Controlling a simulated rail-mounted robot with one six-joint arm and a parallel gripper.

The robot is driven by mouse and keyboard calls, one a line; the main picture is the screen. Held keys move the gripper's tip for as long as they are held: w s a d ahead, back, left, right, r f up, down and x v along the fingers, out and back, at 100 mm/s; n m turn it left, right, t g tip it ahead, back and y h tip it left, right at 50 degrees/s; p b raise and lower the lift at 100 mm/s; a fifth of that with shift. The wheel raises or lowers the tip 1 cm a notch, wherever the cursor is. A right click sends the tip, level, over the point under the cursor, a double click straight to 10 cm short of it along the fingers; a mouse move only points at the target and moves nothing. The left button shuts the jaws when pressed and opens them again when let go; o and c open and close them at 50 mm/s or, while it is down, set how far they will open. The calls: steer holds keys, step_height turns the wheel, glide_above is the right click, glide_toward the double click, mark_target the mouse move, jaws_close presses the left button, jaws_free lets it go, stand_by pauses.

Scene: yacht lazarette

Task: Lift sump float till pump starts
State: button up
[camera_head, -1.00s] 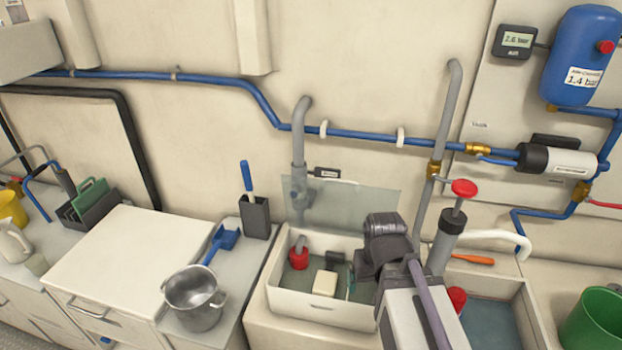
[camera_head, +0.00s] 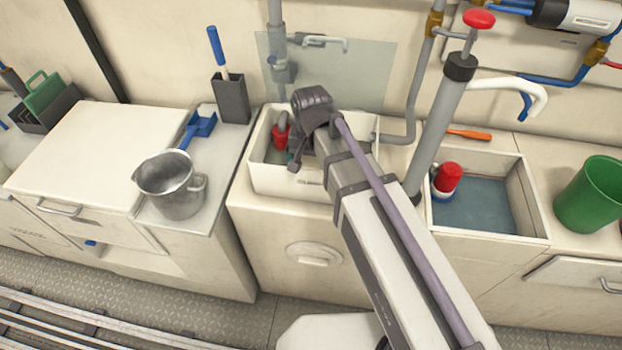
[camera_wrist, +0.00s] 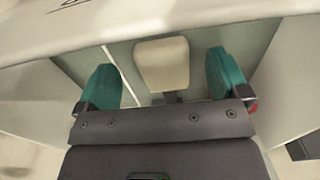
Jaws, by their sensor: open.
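The sump (camera_head: 290,182) is a cream open box on the counter, with a clear panel (camera_head: 385,72) standing behind it. The float is a cream rounded block (camera_wrist: 162,62) in the wrist view; in the head view my arm hides it. My gripper (camera_wrist: 160,75) is open, with one teal fingertip on each side of the float and visible gaps between. In the head view my gripper (camera_head: 297,160) reaches down into the sump and is mostly hidden. A red-bodied pump (camera_head: 280,138) with a grey hose stands in the sump's left part.
A steel pot (camera_head: 172,185) and blue scoop (camera_head: 198,126) are on the left counter. A hand pump with a red knob (camera_head: 479,18) rises right of my arm. A second basin (camera_head: 540,225) and a green bucket (camera_head: 592,196) are farther right.

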mark_target(311, 168)
step_height(311, 168, down, 4)
steer(key=shift+b, duration=1.1)
steer(key=shift+r, duration=0.1)
steer(key=shift+c, duration=0.4)
